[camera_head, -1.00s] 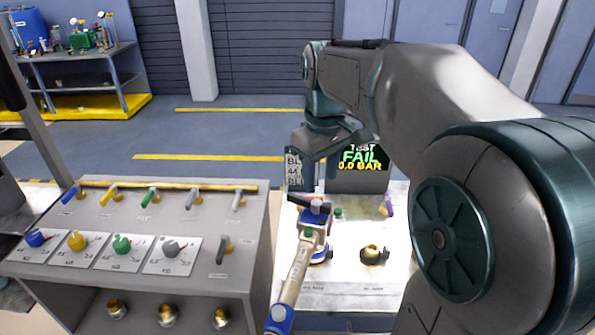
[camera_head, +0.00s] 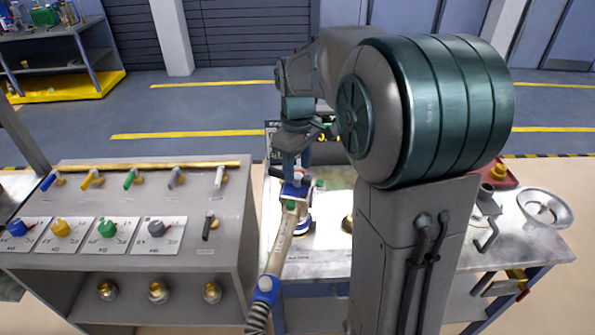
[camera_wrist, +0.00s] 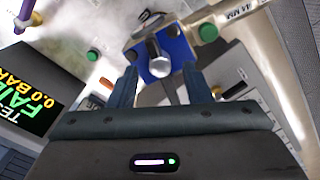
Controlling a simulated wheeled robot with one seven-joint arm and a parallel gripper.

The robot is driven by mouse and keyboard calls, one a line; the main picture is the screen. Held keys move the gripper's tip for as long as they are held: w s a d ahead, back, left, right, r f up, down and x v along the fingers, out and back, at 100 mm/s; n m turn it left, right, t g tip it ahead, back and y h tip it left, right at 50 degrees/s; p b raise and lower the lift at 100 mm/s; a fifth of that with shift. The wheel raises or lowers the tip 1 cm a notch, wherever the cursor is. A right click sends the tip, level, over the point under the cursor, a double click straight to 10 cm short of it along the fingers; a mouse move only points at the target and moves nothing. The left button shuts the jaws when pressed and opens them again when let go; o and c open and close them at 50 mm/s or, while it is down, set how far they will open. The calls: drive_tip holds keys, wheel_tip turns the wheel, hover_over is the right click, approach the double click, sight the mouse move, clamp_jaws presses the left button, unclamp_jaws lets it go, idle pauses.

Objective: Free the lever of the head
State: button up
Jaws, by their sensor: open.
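The head is a blue block (camera_wrist: 178,60) with a silver bolt-like end (camera_wrist: 158,50), joined to a beige hose handle. In the head view the head (camera_head: 295,190) stands on the bench, with the hose running down toward the front. My gripper (camera_wrist: 159,75) is open, its two fingers apart on either side of the blue block. I cannot tell whether they touch it. In the head view my gripper (camera_head: 292,172) is right above the head. A small orange-tipped piece (camera_wrist: 106,82) shows beside the left finger.
A test screen (camera_wrist: 28,95) reading FAIL, 0.0 BAR stands beside my gripper. A grey panel (camera_head: 130,205) with several levers and knobs is at the left. A silver funnel-like bowl (camera_head: 545,208) and a red tray (camera_head: 497,174) are at the bench's right.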

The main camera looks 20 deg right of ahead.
drive_tip(key=shift+f, duration=1.3)
clamp_jaws()
